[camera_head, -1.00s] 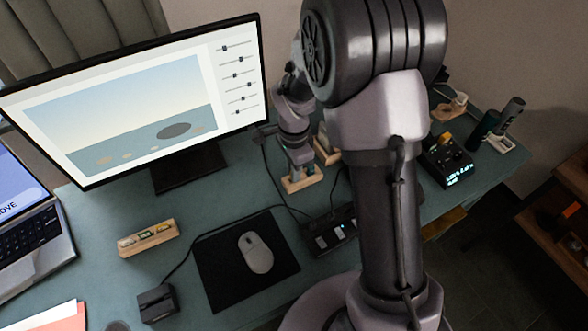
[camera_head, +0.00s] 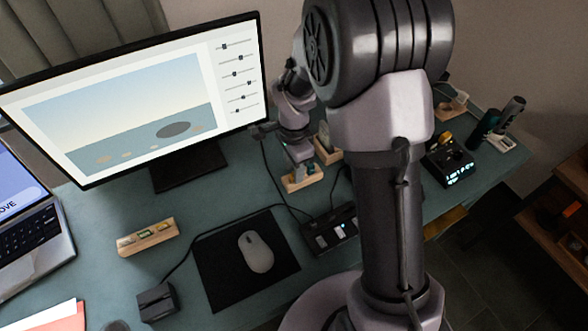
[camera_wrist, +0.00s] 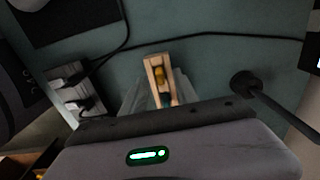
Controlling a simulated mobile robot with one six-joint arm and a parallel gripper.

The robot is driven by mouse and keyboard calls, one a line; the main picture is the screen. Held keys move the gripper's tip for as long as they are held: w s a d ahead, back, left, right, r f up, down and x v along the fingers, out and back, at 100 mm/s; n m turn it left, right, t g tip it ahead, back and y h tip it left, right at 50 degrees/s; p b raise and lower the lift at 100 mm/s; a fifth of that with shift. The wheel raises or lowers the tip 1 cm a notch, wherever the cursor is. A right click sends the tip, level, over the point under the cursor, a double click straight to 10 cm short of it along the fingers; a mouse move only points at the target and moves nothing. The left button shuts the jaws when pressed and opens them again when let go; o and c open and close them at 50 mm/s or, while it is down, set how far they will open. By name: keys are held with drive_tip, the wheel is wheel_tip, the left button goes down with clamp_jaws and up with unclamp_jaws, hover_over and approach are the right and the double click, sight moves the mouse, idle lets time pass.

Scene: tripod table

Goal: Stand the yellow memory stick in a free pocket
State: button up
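A small wooden block (camera_head: 303,181) stands on the desk below my gripper (camera_head: 301,166). In the wrist view the block (camera_wrist: 150,64) lies beyond my gripper (camera_wrist: 161,88), and the yellow memory stick (camera_wrist: 159,76) shows at it, in line with the gap between the fingers. The stick seems to stand in the block; how deep it sits is hidden. The two grey fingers lie on either side with a visible gap to the yellow, so the gripper looks open. In the head view the stick is too small to tell.
Another wooden holder (camera_head: 327,151) stands close behind the block. A wooden tray with small items (camera_head: 133,249), a mouse (camera_head: 256,252) on a black mat (camera_head: 216,283) and a black hub (camera_head: 322,240) lie nearer. The monitor (camera_head: 110,105) rises at left. Cables run close by.

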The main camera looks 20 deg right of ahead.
wheel_tip(320, 180, up, 16)
drive_tip(key=p, duration=0.6)
drive_tip(key=shift+f, duration=0.25)
drive_tip(key=s+a+r+n+t, duration=0.2)
drive_tip(key=s+r+n, duration=0.3)
drive_tip(key=s+r, duration=0.4)
drive_tip(key=s+a+r+n+t+y, duration=0.2)
drive_tip(key=s+n, duration=0.4)
drive_tip(key=s, duration=0.5)
wheel_tip(320, 180, up, 3)
drive_tip(key=shift+s+f+t, duration=0.1)
drive_tip(key=shift+s+t, duration=0.1)
drive_tip(key=shift+t, duration=0.7)
